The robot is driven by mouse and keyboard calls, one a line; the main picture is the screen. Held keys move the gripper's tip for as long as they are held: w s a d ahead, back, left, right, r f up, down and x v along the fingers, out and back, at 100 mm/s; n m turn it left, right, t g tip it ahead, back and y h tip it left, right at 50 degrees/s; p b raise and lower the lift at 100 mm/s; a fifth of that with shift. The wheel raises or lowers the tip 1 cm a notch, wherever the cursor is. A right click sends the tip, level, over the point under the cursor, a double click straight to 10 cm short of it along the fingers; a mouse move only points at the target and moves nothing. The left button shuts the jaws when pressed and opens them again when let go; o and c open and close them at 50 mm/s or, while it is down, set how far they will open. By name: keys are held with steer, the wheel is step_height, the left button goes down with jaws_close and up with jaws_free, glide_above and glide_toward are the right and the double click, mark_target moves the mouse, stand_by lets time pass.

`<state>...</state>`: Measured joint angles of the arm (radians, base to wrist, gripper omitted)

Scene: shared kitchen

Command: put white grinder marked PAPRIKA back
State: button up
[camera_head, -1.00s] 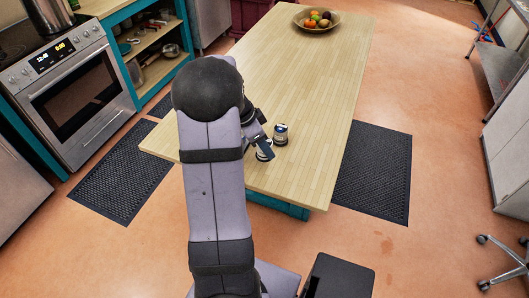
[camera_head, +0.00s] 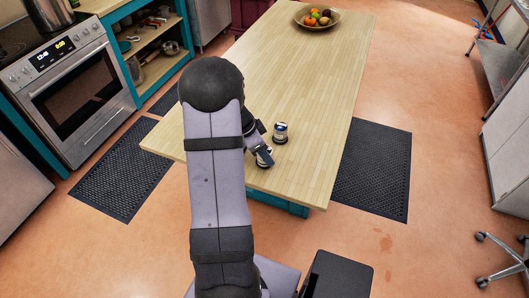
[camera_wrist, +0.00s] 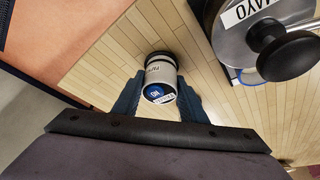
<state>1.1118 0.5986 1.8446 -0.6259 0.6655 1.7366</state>
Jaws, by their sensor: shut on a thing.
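A small white grinder (camera_wrist: 160,72) with dark bands and a blue round mark stands between my fingers in the wrist view. Its side lettering is small and only partly readable. My gripper (camera_wrist: 157,104) is shut on it, with one finger on each side. In the head view, the grinder (camera_head: 265,161) is at the near end of the wooden table, partly hidden by my gripper (camera_head: 262,153). I cannot tell whether its base touches the tabletop.
A second small container (camera_head: 281,133) stands just behind and right on the wooden table (camera_head: 290,70). A container marked MAYO (camera_wrist: 238,40), with a black knob, is close at right in the wrist view. A fruit bowl (camera_head: 301,21) is at the far end. The table's middle is clear.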

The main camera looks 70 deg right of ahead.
steer(key=o, duration=1.4)
steer(key=shift+r+p, duration=0.15)
steer(key=shift+p, duration=0.2)
steer(key=b+v, duration=0.3)
steer(key=v, duration=0.9)
